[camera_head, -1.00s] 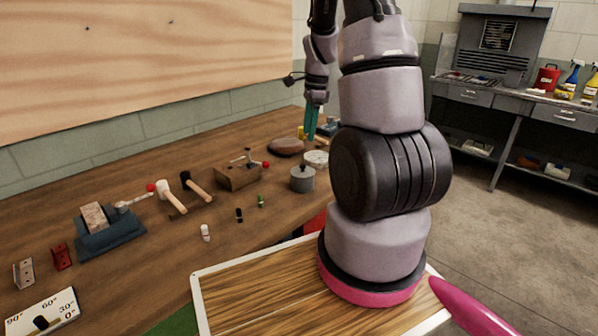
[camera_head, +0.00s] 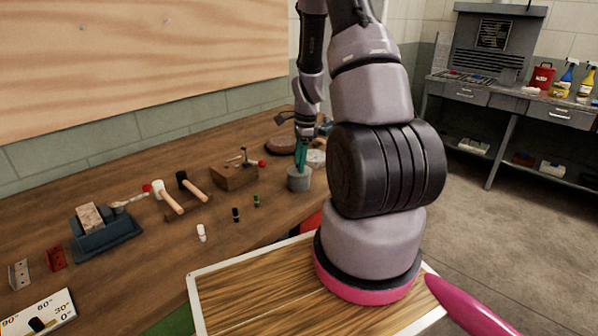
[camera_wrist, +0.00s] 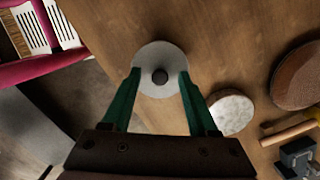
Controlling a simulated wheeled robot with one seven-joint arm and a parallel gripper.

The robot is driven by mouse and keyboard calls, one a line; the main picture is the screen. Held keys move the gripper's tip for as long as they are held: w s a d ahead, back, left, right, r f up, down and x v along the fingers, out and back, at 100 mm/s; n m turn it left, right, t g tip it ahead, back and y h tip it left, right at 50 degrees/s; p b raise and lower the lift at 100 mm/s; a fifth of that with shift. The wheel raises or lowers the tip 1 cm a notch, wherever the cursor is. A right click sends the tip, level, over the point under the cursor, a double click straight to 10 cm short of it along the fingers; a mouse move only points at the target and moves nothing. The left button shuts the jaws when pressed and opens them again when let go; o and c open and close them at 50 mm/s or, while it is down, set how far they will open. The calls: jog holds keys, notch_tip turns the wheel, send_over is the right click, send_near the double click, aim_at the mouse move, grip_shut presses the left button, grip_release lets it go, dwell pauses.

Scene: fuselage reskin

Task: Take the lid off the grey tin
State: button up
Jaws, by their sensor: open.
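The grey tin (camera_head: 299,181) stands upright on the wooden workbench, right of the middle in the head view. Its round pale lid (camera_wrist: 172,56) with a dark knob (camera_wrist: 160,76) is seen from above in the wrist view. My gripper (camera_wrist: 158,78) is open with its two green fingers on either side of the knob, over the lid. In the head view my gripper (camera_head: 301,160) points down at the tin's top and partly hides the lid. I cannot tell whether the fingers touch the lid.
A pale round disc (camera_wrist: 231,112) lies close beside the tin. A brown round object (camera_head: 281,145) sits behind it. A wooden block with a red-knobbed lever (camera_head: 235,176), mallets (camera_head: 168,197) and small bottles (camera_head: 236,214) stand to the left. The bench's front edge is near the tin.

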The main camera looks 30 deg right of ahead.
grip_shut()
